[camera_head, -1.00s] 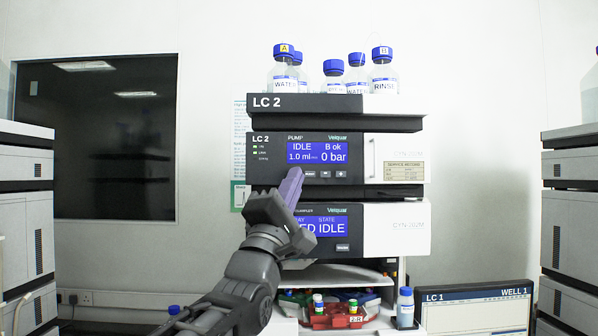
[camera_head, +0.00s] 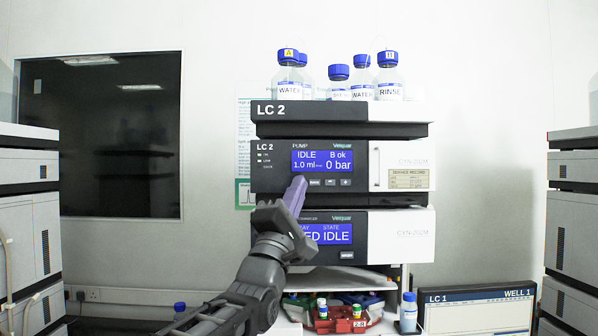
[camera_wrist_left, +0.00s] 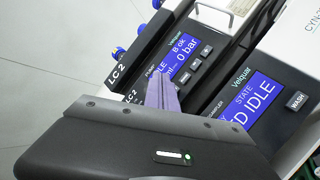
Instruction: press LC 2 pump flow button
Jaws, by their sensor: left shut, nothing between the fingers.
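The LC 2 pump module (camera_head: 380,184) has a dark front panel and a blue display (camera_head: 322,160) reading IDLE, 1.0 ml, B ok, 0 bar. A row of small buttons (camera_head: 330,182) sits below the display; the row also shows in the left wrist view (camera_wrist_left: 196,65). No button labelled flow is readable. My left gripper (camera_head: 298,180) is shut and empty, its purple fingers over the left end of that row. They hide what lies there. In the left wrist view the fingertips (camera_wrist_left: 155,75) lie over the pump panel; contact cannot be told. My right gripper is not in view.
The autosampler module (camera_head: 400,237), with its own display and WASH button (camera_wrist_left: 297,101), is just below the pump. Blue-capped bottles (camera_head: 388,78) stand on top of the stack. A monitor (camera_head: 475,311) is at lower right. Other stacks stand at both sides.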

